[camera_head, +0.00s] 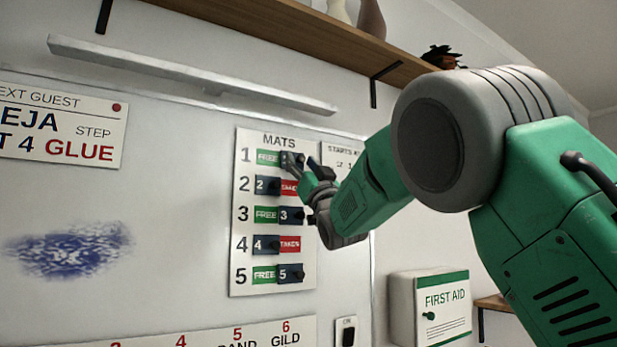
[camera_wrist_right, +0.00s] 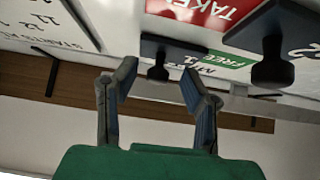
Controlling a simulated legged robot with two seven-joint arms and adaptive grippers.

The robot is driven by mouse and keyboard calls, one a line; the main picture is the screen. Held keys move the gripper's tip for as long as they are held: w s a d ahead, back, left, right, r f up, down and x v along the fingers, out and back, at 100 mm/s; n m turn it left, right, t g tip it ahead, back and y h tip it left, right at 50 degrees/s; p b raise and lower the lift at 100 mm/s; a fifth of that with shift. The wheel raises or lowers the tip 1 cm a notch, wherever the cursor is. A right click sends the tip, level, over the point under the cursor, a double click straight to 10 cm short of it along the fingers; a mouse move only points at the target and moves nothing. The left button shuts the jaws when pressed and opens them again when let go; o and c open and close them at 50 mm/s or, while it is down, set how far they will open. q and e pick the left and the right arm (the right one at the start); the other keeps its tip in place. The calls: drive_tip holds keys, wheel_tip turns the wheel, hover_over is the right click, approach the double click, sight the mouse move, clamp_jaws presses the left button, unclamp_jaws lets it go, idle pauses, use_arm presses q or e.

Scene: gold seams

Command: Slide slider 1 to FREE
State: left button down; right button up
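The MATS board (camera_head: 240,265) hangs on the wall with several slider rows. In row 1 the green FREE label (camera_head: 267,157) shows on the left. Slider 1 is on the right side of its row, mostly hidden behind my right gripper (camera_head: 300,161) in the head view. In the right wrist view, which is upside down, slider 1 (camera_wrist_right: 180,46) is a dark plate with a knob. My right gripper (camera_wrist_right: 157,84) is open there, its fingers on either side of the knob in the picture. I cannot tell whether they touch it. My left gripper is not in view.
Slider 2 (camera_head: 265,185) sits just below on the left, its knob close by in the wrist view (camera_wrist_right: 272,68). A shelf (camera_head: 290,30) runs above the board. A metal ledge (camera_head: 180,70) is at upper left. A first aid box (camera_head: 403,308) hangs at lower right.

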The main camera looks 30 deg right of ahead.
drive_tip(key=v, duration=1.1)
drive_tip(key=shift+s+d+f, duration=0.1)
drive_tip(key=shift+s, duration=0.1)
drive_tip(key=shift+d+f, duration=0.1)
drive_tip(key=shift+d, duration=0.1)
